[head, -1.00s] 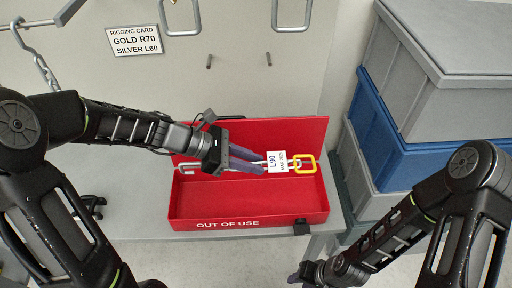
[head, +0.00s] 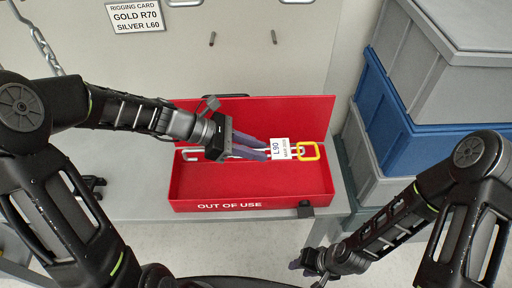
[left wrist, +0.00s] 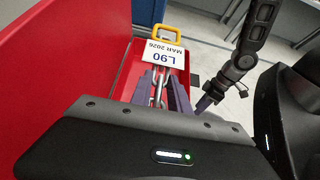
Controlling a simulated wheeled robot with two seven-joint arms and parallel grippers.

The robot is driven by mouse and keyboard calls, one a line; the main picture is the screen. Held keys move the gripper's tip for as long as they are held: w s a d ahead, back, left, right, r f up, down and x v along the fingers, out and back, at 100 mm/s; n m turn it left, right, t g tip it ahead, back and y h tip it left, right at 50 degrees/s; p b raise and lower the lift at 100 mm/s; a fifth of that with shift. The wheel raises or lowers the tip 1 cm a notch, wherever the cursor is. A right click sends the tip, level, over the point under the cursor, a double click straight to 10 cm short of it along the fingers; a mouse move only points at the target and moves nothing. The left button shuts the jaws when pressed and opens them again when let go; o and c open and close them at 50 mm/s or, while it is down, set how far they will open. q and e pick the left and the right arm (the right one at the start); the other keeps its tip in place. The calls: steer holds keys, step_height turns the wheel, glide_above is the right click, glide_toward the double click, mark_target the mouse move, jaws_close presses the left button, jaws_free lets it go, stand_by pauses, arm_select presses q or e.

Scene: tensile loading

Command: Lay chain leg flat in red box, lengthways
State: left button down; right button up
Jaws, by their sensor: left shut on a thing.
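The red box (head: 180,192), marked OUT OF USE, stands open with its lid upright at the back. The silver chain leg has a hook (head: 190,155) at the left, a white L90 tag (head: 280,149) and a yellow link (head: 308,151) at the right. It stretches lengthways along the box's rear half, within its length. I cannot tell whether it touches the floor. My left gripper (head: 264,149) is shut on the chain leg and hides part of it; chain links (left wrist: 158,88) show between its fingers in the left wrist view. My right gripper (head: 308,262) is low, away from the box; its jaws are unclear.
The box sits on a grey bench (head: 133,205) with little room at its right end. Grey and blue crates (head: 400,120) are stacked at the right. A rigging card (head: 135,16) and pegs are on the back panel. Another chain (head: 42,45) hangs at upper left.

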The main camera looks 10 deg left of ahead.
arm_select(q)
step_height(320, 180, down, 8)
steer(key=b, duration=0.7)
steer(key=shift+f, duration=0.15)
steer(key=shift+f+b, duration=0.9)
steer(key=shift+f, duration=0.5)
steer(key=c, duration=1.4)
jaws_free()
steer(key=shift+c, duration=0.2)
steer(key=shift+o, duration=1.4)
steer(key=shift+f, duration=0.1)
steer(key=v, duration=0.8)
steer(key=shift+p, duration=0.35)
steer(key=shift+d, duration=0.1)
